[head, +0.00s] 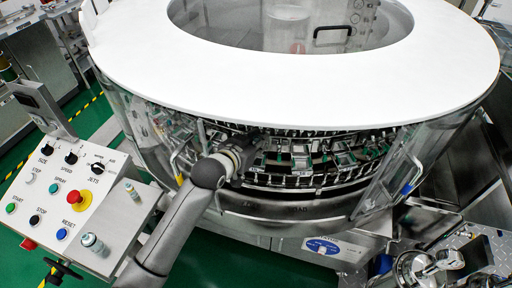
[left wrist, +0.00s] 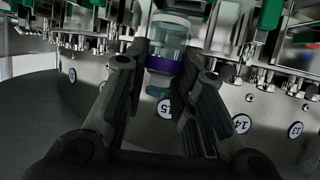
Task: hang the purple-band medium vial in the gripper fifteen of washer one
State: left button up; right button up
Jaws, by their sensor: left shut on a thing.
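My left gripper (head: 246,146) reaches in at the front of the round washer (head: 300,205), by its ring of holders. In the left wrist view, my left gripper (left wrist: 160,85) is shut on a clear vial with a purple band (left wrist: 167,66). The wider glass body is above the band, and a narrower part shows below it. The round plate numbered 15 (left wrist: 165,108) is on the steel drum just below the vial. Whether the vial touches the washer's gripper fifteen is unclear. The vial is hidden in the head view. My right gripper is not in view.
Plates 14 (left wrist: 241,123) and 13 (left wrist: 295,130) are to the right.

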pick_arm(q)
jog(key=shift+f+p, duration=0.3)
jog(key=shift+f, duration=1.1)
jog(key=shift+s+f, duration=0.15)
jog(key=shift+f, duration=0.5)
jog(key=o, duration=0.5)
jog(key=shift+f, duration=0.15)
jog(key=shift+r, duration=0.5)
jog(key=v, duration=0.8)
jog(key=b+v, duration=0.1)
jog(key=v, duration=0.3)
jog(key=shift+r, duration=0.3)
